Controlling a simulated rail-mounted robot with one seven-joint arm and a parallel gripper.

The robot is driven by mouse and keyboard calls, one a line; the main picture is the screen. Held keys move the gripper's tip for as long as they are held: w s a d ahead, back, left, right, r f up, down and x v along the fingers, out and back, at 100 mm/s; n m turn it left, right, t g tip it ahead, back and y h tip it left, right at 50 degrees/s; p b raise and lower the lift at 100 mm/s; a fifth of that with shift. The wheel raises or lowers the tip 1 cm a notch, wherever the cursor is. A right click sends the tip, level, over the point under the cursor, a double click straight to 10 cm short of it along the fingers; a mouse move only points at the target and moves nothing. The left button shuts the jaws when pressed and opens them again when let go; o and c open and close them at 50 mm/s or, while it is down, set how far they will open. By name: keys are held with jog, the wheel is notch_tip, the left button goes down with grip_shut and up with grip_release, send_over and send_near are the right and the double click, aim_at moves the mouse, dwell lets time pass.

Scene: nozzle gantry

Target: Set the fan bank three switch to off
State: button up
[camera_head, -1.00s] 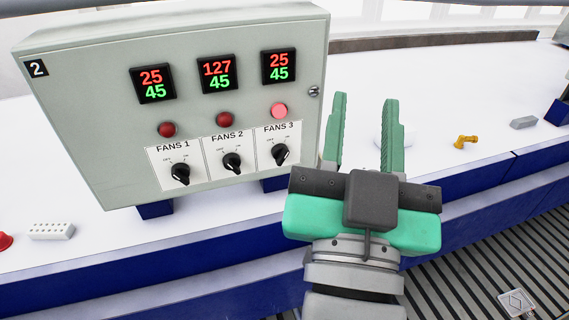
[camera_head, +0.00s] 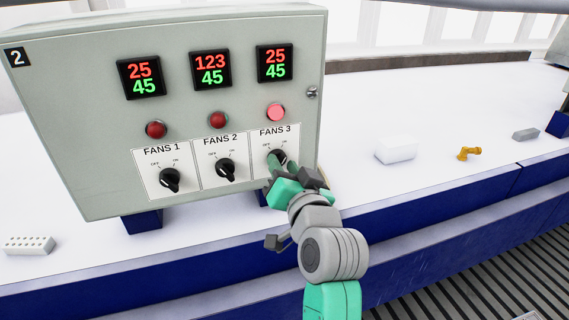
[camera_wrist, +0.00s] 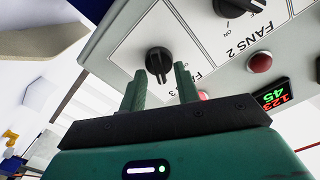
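The fan bank three switch (camera_head: 276,155) is a black rotary knob under the FANS 3 label on the grey control box (camera_head: 80,110). In the head view my gripper partly covers it. Its lamp (camera_head: 276,112) glows bright pink. My gripper (camera_head: 279,167) is at the switch from below right. In the wrist view the knob (camera_wrist: 158,60) shows between and just beyond the tips of the two green fingers (camera_wrist: 160,72). The fingers are open, with a gap on each side of the knob. I cannot tell whether the tips reach around it.
The FANS 1 knob (camera_head: 170,180) and FANS 2 knob (camera_head: 225,169) sit to the left, under dark red lamps. A white block (camera_head: 396,150), a yellow fitting (camera_head: 469,153) and a grey block (camera_head: 525,134) lie on the white bench, right of the box.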

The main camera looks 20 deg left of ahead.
jog(key=shift+w+a, duration=0.15)
jog(key=shift+w, duration=0.05)
grip_shut()
jog(key=shift+f+b, duration=0.1)
jog(key=shift+b, duration=0.35)
jog(key=shift+s+a+n+b, duration=0.1)
jog(key=shift+n+b, duration=2.4)
jog(key=shift+n, duration=0.4)
jog(key=shift+s+a+n+b, duration=0.1)
jog(key=shift+n+b, duration=2.4)
jog(key=shift+n, duration=0.7)
